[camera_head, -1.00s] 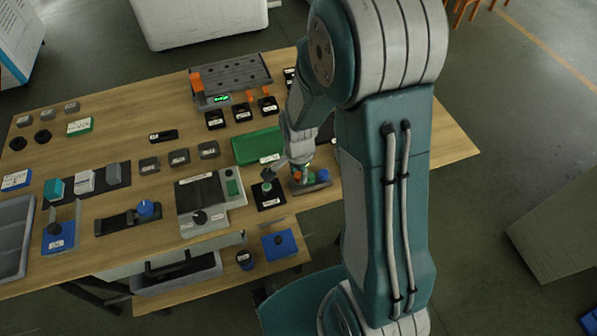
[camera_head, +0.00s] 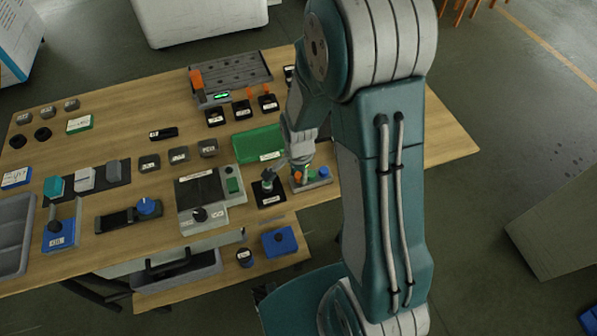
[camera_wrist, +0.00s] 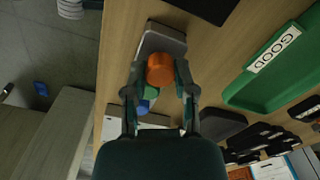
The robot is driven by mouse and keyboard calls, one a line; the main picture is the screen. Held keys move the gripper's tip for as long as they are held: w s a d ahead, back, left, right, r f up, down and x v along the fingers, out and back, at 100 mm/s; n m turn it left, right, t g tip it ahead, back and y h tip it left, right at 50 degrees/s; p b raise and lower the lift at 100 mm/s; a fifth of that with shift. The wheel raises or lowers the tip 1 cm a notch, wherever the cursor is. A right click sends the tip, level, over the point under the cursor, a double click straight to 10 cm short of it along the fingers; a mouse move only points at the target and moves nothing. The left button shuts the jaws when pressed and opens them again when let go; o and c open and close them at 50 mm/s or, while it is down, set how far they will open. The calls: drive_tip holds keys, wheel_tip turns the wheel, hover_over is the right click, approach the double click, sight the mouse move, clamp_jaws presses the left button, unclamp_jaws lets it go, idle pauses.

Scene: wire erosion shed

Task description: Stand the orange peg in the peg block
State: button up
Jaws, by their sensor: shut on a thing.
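The orange peg (camera_wrist: 160,70) is between the two fingers of my gripper (camera_wrist: 160,78) in the wrist view. My gripper is shut on it; the peg's round top faces the camera. In the head view the orange peg (camera_head: 299,177) shows low at the left part of the small grey peg block (camera_head: 318,184), partly covered by my gripper (camera_head: 299,165). The block (camera_wrist: 167,38) lies under it in the wrist view. A green peg (camera_wrist: 151,93) and a blue peg (camera_wrist: 143,107) stand in the block. Whether the orange peg is in a hole is hidden.
A green tray marked GOOD (camera_wrist: 270,75) lies close by. A black plate with a dark knob (camera_head: 268,188) is just left of the block. A grey device with holes (camera_head: 235,75) stands at the back. The table's front edge is near.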

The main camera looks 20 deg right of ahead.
drive_tip(key=shift+f, duration=0.35)
drive_tip(key=o, duration=1)
drive_tip(key=shift+r, duration=0.15)
drive_tip(key=shift+r, duration=3.35)
